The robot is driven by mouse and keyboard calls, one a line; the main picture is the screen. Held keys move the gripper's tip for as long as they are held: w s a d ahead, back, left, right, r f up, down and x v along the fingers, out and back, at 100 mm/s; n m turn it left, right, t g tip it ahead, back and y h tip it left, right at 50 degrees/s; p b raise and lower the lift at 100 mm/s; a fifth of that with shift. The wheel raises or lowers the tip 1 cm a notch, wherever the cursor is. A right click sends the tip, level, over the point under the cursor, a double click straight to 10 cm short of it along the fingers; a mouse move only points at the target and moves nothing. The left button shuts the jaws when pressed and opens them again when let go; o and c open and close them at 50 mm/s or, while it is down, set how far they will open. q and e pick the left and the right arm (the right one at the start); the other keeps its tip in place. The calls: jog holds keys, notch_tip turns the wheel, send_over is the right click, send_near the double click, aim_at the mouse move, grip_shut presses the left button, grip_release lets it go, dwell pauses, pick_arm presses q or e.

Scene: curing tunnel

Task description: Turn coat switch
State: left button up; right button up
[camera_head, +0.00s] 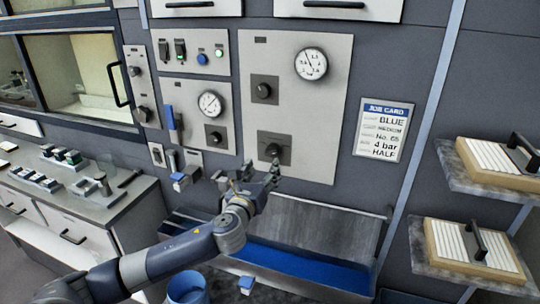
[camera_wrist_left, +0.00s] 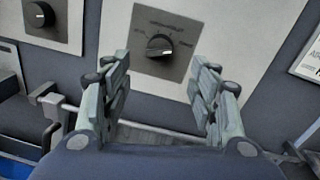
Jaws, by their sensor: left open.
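A black rotary switch (camera_head: 273,150) on a dark square plate sits low on the large light panel (camera_head: 325,115). Its label is too blurred to read fully, so I cannot confirm that it is the coat switch. The switch also shows in the left wrist view (camera_wrist_left: 159,46), its pointer lying roughly sideways. My left gripper (camera_head: 260,174) is open and empty, just below and in front of this switch. In the left wrist view, the fingers (camera_wrist_left: 160,78) stand either side of the knob's line, apart from it. My right gripper is not in view.
Another knob (camera_head: 264,90) and a gauge (camera_head: 311,64) sit higher on the panel. A job card (camera_head: 384,130) reads BLUE, MEDIUM, 4 bar, HALF. A blue-floored trough (camera_head: 310,266) lies below. Shelves with ribbed blocks (camera_head: 472,249) stand right; a cluttered counter (camera_head: 115,205) stands left.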

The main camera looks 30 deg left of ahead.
aim_at(271, 155)
pick_arm(q)
jog(key=p+x, duration=0.1)
jog(key=x, duration=0.7)
jog(key=shift+w+a+p, duration=0.1)
jog(key=shift+p, duration=0.2)
jog(key=shift+c, duration=0.4)
jog(key=c, duration=1)
